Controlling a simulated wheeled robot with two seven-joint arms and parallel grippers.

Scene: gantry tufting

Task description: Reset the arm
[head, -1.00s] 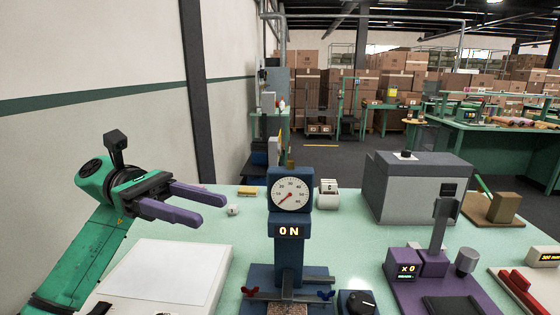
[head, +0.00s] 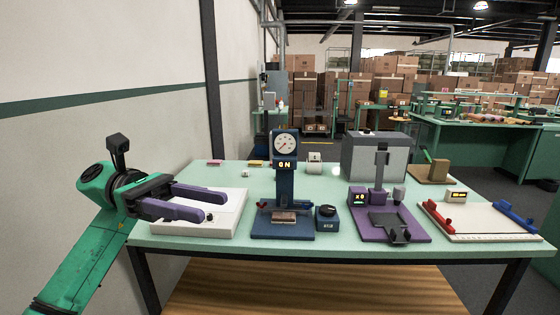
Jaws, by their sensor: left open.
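My left gripper (head: 203,204) has two purple fingers, parted and empty, pointing right. It is on the green left arm (head: 85,240) that comes in from the left. In the picture the fingers lie in front of the white flat-topped box (head: 230,222) at the table's left end; I cannot tell how far above or before it they are. My right arm and gripper are not in view.
On the pale green table (head: 330,208) stand a blue dial machine (head: 284,180) reading ON, a black-knobbed box (head: 327,217), a purple device (head: 381,195), a white board with red and blue clamps (head: 480,222) and a grey box (head: 375,157).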

